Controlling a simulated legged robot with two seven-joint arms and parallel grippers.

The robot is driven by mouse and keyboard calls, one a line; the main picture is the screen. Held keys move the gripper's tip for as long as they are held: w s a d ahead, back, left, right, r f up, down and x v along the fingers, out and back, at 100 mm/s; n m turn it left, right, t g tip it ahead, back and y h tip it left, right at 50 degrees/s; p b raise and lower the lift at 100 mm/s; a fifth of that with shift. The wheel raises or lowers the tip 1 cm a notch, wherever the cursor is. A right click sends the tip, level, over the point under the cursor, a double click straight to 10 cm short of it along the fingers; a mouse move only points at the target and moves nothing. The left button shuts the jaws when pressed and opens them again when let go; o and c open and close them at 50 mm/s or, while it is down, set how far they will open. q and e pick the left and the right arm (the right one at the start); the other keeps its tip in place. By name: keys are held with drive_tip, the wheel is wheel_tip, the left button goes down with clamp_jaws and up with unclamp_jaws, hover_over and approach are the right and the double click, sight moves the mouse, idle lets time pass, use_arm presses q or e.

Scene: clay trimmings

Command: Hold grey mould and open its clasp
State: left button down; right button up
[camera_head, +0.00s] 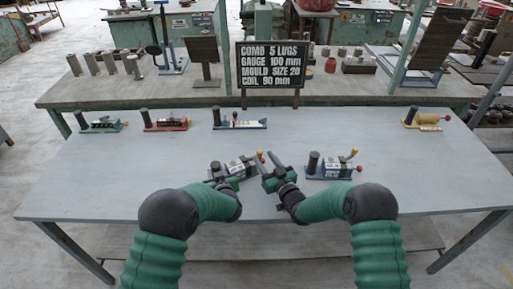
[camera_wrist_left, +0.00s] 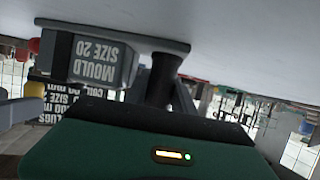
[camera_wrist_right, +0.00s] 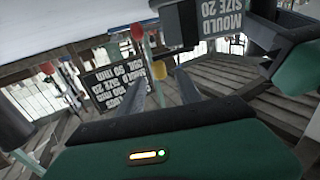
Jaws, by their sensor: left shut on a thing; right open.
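A red knob (camera_wrist_right: 138,31) and a yellow knob (camera_wrist_right: 161,38) show at the mould's right end. My right gripper (camera_head: 266,160) is open beside these knobs, its fingers spread below them in the right wrist view (camera_wrist_right: 168,95). I cannot tell whether the clasp is open.
A similar blue-based mould (camera_head: 335,168) stands close right of my right gripper. Devices with green (camera_head: 102,124), red (camera_head: 165,122), blue (camera_head: 240,122) and yellow (camera_head: 428,122) parts line the table's back. A sign (camera_head: 271,66) reads "MOULD SIZE 20" among its lines. The table's front (camera_head: 100,200) is clear.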

sight(259, 150)
drive_tip(key=x, duration=0.7)
drive_tip(key=shift+w, duration=0.1)
clamp_jaws()
